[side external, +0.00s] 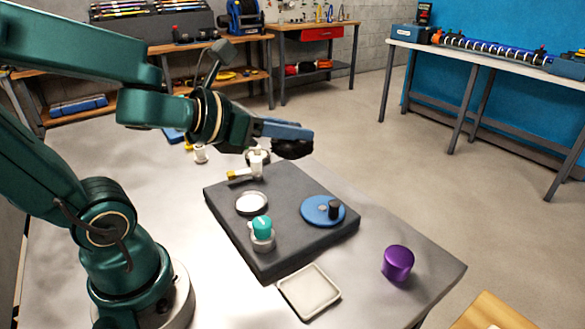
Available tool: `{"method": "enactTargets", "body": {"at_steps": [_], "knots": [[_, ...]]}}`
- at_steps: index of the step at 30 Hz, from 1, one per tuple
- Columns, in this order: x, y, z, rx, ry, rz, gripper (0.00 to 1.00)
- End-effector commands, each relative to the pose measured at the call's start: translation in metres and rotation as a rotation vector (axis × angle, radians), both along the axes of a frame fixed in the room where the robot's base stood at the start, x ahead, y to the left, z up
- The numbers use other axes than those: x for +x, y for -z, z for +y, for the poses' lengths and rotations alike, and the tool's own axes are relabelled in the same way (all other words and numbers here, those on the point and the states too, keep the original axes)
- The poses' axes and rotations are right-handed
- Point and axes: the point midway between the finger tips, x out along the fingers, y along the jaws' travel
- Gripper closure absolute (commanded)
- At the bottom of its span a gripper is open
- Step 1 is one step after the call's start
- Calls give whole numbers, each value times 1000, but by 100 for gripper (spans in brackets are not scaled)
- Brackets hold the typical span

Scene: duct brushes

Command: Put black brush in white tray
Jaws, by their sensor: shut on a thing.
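My gripper (282,130) is at the upper middle, reaching right from the wrist, above the back of the dark block. It is shut on a dark, rough-looking thing at its tip, which appears to be the black brush (293,151). The jaws hide part of it. The brush is in the air, clear of the table. The white tray (308,291) is a shallow, square, empty tray on the table's front, next to the block's near edge. My gripper is well behind and above it.
A purple cup (398,263) is right of the tray.

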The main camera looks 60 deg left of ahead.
Motion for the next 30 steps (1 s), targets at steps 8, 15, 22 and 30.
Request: {"method": "enactTargets", "body": {"at_steps": [8,15,22,30], "knots": [[8,-10,-12,4,18,-5,100],[13,-18,-17,0,-11,-6,100],[17,-27,-21,4,-34,-5,100],[19,-41,-16,5,-162,-6,100]]}}
